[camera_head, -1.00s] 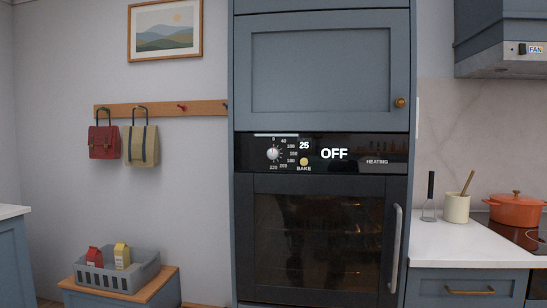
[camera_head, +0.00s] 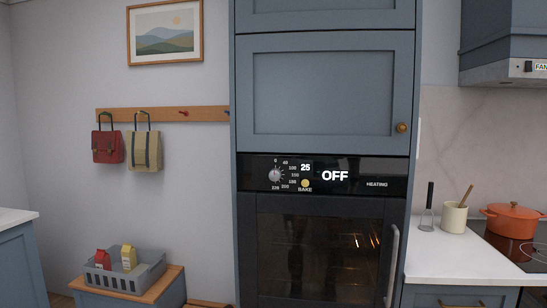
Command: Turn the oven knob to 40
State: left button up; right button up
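The oven (camera_head: 318,245) is built into a tall blue cabinet, with its dark glass door shut and a vertical handle on the right. The round silver oven knob (camera_head: 275,175) sits at the left of the black control panel. A dial scale around it runs from 0 and 40 at the top to 220 at the bottom; the exact pointer direction is too small to tell. Neither of my grippers is in view.
A counter (camera_head: 460,257) stands right of the oven with a whisk, a utensil pot (camera_head: 454,217) and an orange pot (camera_head: 512,220) on the hob. A grey crate (camera_head: 125,273) with cartons sits on a bench at the left. Two bags hang above it.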

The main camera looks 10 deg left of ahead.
aim_at(275, 173)
jog(key=i+j, duration=0.2)
jog(key=j, duration=0.15)
jog(key=i+j, duration=0.2)
jog(key=j, duration=0.15)
jog(key=i+j, duration=0.2)
jog(key=j, duration=0.15)
jog(key=i+j+z, duration=0.1)
jog(key=j, duration=0.25)
jog(key=i, duration=0.1)
